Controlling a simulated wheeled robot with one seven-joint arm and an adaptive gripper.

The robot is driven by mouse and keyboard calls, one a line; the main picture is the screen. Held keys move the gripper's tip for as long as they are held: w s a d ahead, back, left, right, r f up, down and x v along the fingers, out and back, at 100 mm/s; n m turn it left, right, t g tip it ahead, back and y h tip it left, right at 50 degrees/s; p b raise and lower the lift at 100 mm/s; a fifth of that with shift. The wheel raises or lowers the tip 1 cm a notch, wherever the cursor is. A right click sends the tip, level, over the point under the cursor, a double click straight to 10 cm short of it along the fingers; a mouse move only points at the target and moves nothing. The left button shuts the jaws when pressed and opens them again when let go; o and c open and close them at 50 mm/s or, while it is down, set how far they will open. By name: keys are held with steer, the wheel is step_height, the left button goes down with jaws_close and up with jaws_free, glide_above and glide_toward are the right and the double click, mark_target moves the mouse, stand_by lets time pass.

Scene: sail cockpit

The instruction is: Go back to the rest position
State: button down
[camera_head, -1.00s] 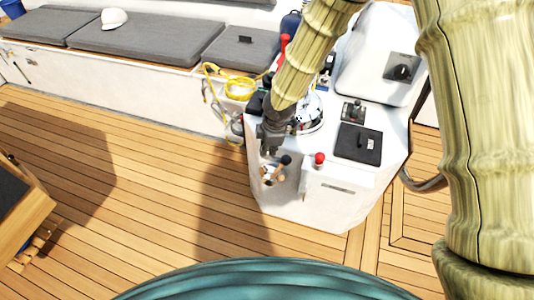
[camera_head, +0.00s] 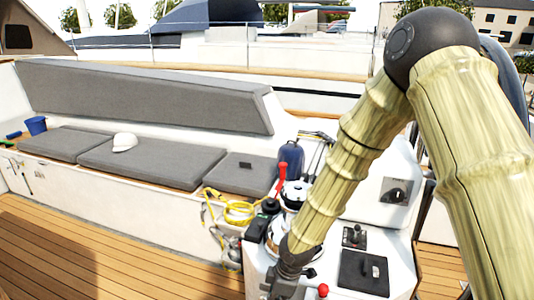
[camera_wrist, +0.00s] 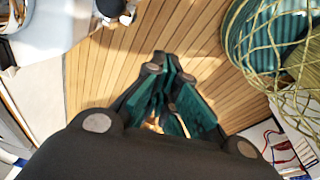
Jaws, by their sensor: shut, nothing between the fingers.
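My gripper (camera_wrist: 165,100) shows in the wrist view with its dark and teal fingers together, empty, over the wooden deck (camera_wrist: 115,65). In the head view my bamboo-textured arm reaches down to the white console (camera_head: 340,278), and the gripper end (camera_head: 280,285) is at the bottom edge beside the console front, its fingertips out of clear sight. A red-knobbed lever (camera_head: 322,291) stands close to its right. I cannot tell whether the gripper touches the console.
A yellow cord (camera_head: 235,212) and a red-handled winch (camera_head: 281,180) are left of my arm. A black panel (camera_head: 363,272) and a rotary switch (camera_head: 397,191) sit on the right. A white cap (camera_head: 125,142) lies on the grey bench cushions (camera_head: 150,160). Open deck (camera_head: 90,255) is at lower left.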

steer(key=s+d+f+m+g, duration=0.1)
steer(key=s+d+f+m, duration=0.35)
steer(key=s+f, duration=0.3)
steer(key=s+d+f+m, duration=0.3)
steer(key=s+f+m, duration=0.2)
steer(key=s+f, duration=0.25)
steer(key=s+d+f+m+h, duration=0.1)
steer(key=s+d+f+m, duration=0.1)
steer(key=s+d+m, duration=0.2)
steer(key=s+d+f+m+h, duration=0.1)
steer(key=s+d+f+m, duration=0.2)
steer(key=s+d, duration=0.5)
steer(key=s, duration=0.3)
steer(key=shift+d+m, duration=0.2)
steer(key=shift+m, duration=0.15)
